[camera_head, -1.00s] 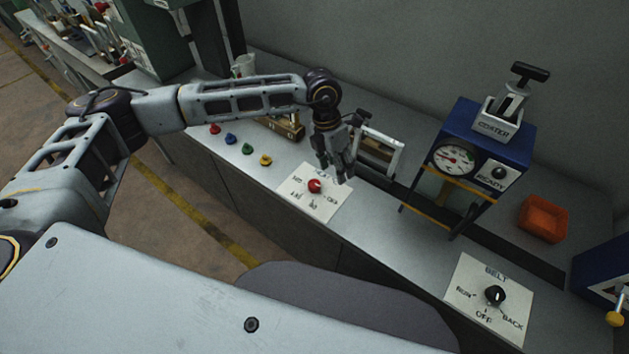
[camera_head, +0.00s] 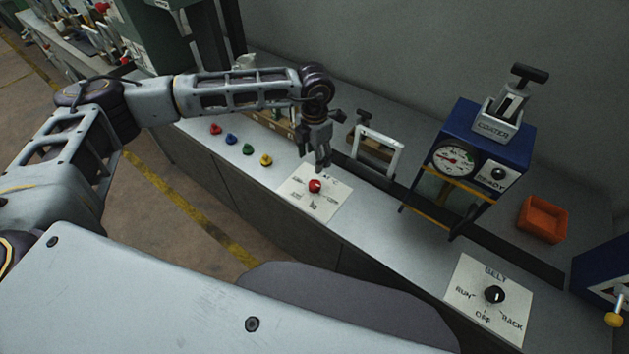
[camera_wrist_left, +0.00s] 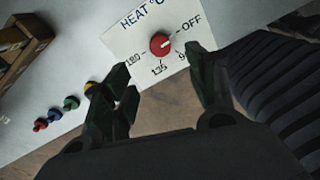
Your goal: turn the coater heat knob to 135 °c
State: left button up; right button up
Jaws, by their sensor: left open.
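The red heat knob (camera_head: 315,186) sits on a white dial plate (camera_head: 304,206) on the bench. In the left wrist view the knob (camera_wrist_left: 160,45) has a pale pointer line aimed toward OFF. The plate (camera_wrist_left: 128,37) there reads HEAT, with OFF, a partly hidden 9-mark, 135 and 180 around the knob. My left gripper (camera_head: 321,163) points down just behind and above the knob. In the wrist view its open fingers (camera_wrist_left: 157,65) stand either side below the knob, with nothing between them. I cannot see contact with the knob. My right gripper is not in view.
Several small coloured knobs (camera_head: 231,138) stand left of the plate. A white-framed stand (camera_head: 381,148) is right of my gripper. The blue coater (camera_head: 485,150) with a gauge stands farther right, near an orange tray (camera_head: 542,219) and the belt dial plate (camera_head: 470,275).

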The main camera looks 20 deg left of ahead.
aim_at(314, 183)
pick_arm(q)
notch_tip(314, 183, down, 11)
jog(key=shift+r+p, duration=0.2)
jog(key=shift+p, duration=0.85)
jog(key=shift+f, duration=0.95)
jog(key=c, duration=1)
jog(key=shift+c, duration=0.2)
